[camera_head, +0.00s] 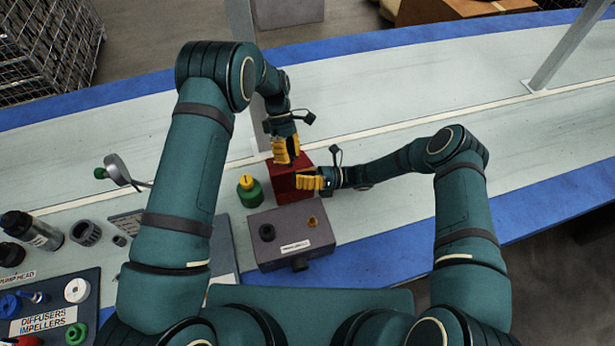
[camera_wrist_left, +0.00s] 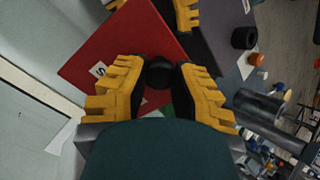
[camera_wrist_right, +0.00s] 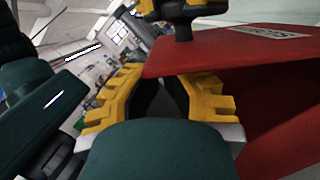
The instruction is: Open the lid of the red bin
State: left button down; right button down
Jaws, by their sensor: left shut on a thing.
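The red bin (camera_head: 290,192) stands on the conveyor behind a grey box. Its red lid (camera_wrist_left: 90,65) is flat and has a white label; it also shows in the right wrist view (camera_wrist_right: 225,50). My left gripper (camera_head: 286,160) comes down from above and is shut on the black knob (camera_wrist_left: 158,72) of the lid. In the right wrist view the lid's near edge stands out past the bin's body (camera_wrist_right: 285,120); I cannot tell if it is raised. My right gripper (camera_head: 308,182) is beside the bin's front right, fingers a little apart, with nothing seen between them.
A grey box (camera_head: 290,236) with a black port and a label stands just in front of the bin. A green and yellow bottle-like part (camera_head: 249,190) stands to its left. A tray of diffusers and impellers (camera_head: 48,310) lies at lower left. The conveyor behind the bin is mostly clear.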

dwell(0.3)
jog(key=shift+w+a+r, duration=0.2)
jog(key=shift+w+r, duration=0.25)
jog(key=shift+r, duration=0.35)
pick_arm(q)
jog(key=c, duration=0.6)
grip_release()
jog(key=shift+f, duration=0.1)
pick_arm(e)
jog(key=shift+f, duration=0.1)
